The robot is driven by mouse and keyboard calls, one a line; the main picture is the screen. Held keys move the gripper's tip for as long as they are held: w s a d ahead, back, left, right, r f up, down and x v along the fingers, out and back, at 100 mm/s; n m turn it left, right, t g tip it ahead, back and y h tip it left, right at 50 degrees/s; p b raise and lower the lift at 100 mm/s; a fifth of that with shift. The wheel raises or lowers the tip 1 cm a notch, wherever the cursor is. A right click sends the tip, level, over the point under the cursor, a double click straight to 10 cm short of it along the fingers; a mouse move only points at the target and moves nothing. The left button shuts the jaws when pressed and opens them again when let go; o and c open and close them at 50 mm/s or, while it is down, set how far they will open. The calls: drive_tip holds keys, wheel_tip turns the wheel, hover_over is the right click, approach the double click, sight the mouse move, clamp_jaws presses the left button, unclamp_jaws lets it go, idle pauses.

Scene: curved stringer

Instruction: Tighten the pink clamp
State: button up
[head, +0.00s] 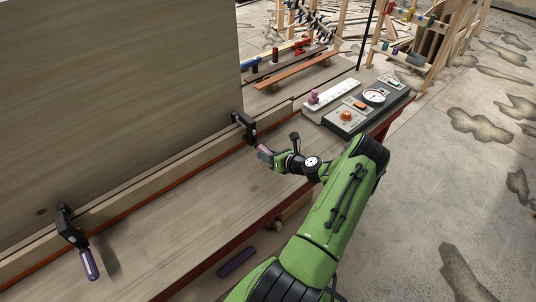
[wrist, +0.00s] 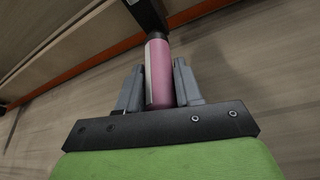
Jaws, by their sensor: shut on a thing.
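The pink clamp shows in the head view as a black clamp body (head: 245,127) on the wooden strip along the tall panel. Its pink handle (head: 263,149) points toward my arm. In the wrist view the pink handle (wrist: 158,75) stands between the two grey fingers, with the black clamp bar (wrist: 147,16) beyond it. My gripper (wrist: 158,88) is shut on the pink handle. In the head view my gripper (head: 269,156) is at the handle, its fingers small and partly hard to make out. The clamp's jaw contact with the wood is too small to judge.
A second black clamp with a purple handle (head: 89,264) is on the strip at lower left. A control box with a gauge (head: 373,97) and a white strip with a pink knob (head: 331,95) sit at the bench's far end. A purple bar (head: 237,262) lies below the bench edge.

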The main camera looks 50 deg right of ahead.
drive_tip(key=shift+m+t+y+b, duration=0.35)
drive_tip(key=shift+m+y, duration=0.45)
drive_tip(key=shift+m, duration=0.5)
drive_tip(key=o, duration=1)
drive_tip(key=shift+c, duration=0.2)
drive_tip(key=shift+s, duration=0.1)
drive_tip(key=v, duration=1.5)
drive_tip(key=shift+s+p, duration=0.35)
